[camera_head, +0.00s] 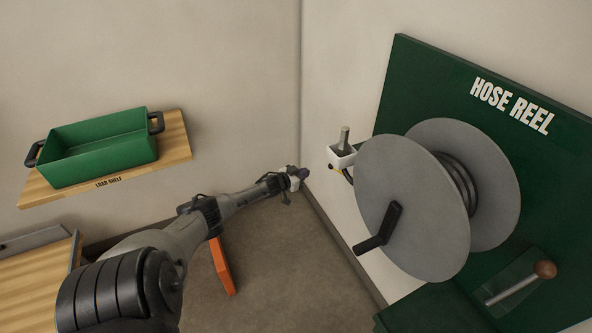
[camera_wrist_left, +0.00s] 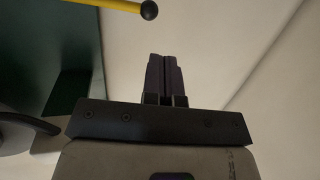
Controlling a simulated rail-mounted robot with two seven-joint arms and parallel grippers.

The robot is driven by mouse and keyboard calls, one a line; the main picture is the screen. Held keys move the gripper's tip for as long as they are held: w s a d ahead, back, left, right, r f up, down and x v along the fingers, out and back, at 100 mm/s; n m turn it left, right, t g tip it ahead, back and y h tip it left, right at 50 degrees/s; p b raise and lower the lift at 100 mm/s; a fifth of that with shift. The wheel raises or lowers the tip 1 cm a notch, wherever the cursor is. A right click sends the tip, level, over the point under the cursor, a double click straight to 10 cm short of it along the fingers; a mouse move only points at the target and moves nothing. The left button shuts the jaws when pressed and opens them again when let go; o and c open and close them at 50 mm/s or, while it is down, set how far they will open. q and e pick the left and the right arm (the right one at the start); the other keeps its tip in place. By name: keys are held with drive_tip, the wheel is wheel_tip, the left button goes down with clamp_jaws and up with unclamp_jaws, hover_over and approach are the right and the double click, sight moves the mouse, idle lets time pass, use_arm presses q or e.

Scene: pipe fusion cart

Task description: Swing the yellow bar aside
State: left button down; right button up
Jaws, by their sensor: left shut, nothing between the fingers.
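The yellow bar (camera_wrist_left: 100,3) shows at the top of the left wrist view, cut off by the frame edge, with a black ball (camera_wrist_left: 149,10) on its right end. In the head view only a short yellow piece of the bar (camera_head: 336,169) shows below a white holder, left of the reel; the rest is hidden. My left gripper (camera_head: 302,173) is in the air to the left of that piece. In the left wrist view its fingers (camera_wrist_left: 165,62) are together and empty, apart from the bar. My right gripper is not in view.
A hose reel (camera_head: 412,205) with a black crank (camera_head: 380,228) stands on a green panel at right. The white holder (camera_head: 342,157) holds a grey rod. A lever with a brown knob (camera_head: 545,270) is lower right. A green bin (camera_head: 98,150) sits on a wooden shelf at left.

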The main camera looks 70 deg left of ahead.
use_arm(q)
drive_tip(key=shift+p+v, duration=0.8)
drive_tip(key=shift+v, duration=1)
drive_tip(key=shift+a, duration=0.2)
